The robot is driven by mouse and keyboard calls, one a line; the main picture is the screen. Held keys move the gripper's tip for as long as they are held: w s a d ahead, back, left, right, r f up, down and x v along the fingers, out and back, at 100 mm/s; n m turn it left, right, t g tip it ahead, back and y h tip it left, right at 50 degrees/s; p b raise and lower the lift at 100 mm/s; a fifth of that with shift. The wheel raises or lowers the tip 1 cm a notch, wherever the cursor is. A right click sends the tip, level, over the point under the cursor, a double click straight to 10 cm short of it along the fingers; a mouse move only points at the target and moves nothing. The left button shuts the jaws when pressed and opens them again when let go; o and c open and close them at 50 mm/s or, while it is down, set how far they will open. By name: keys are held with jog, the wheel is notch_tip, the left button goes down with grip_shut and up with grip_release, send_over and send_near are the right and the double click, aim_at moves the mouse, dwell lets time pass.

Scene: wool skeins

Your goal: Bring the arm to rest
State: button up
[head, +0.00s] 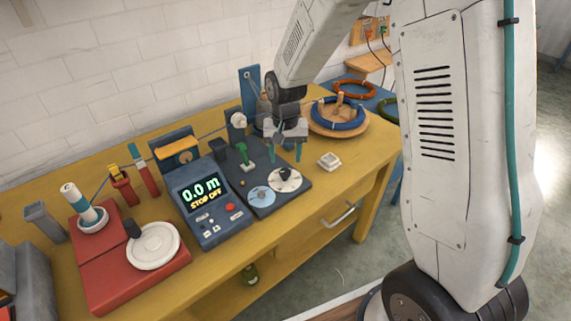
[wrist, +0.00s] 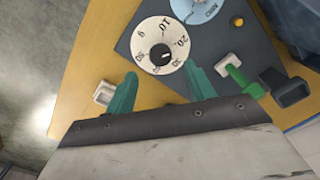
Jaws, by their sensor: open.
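My gripper (head: 286,153) hangs over the right part of the yellow table (head: 335,200), pointing down. Its two teal fingers are apart with nothing between them. In the wrist view the gripper (wrist: 160,88) is open above the dark base plate, with the white numbered dial (wrist: 160,45) just beyond the fingertips. The dial (head: 285,180) also shows in the head view, below the fingers. A green lever (head: 243,153) stands to the left of the fingers. It also shows in the wrist view (wrist: 238,78), to the right of the fingers.
A small white square block (head: 329,161) lies to the right of the gripper. A wooden plate (head: 350,129) with a blue wool coil (head: 340,115) is behind it. A display unit reading 0.0 m (head: 203,195) and a red machine (head: 105,265) stand to the left.

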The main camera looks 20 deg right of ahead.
jog(key=shift+r, duration=1.25)
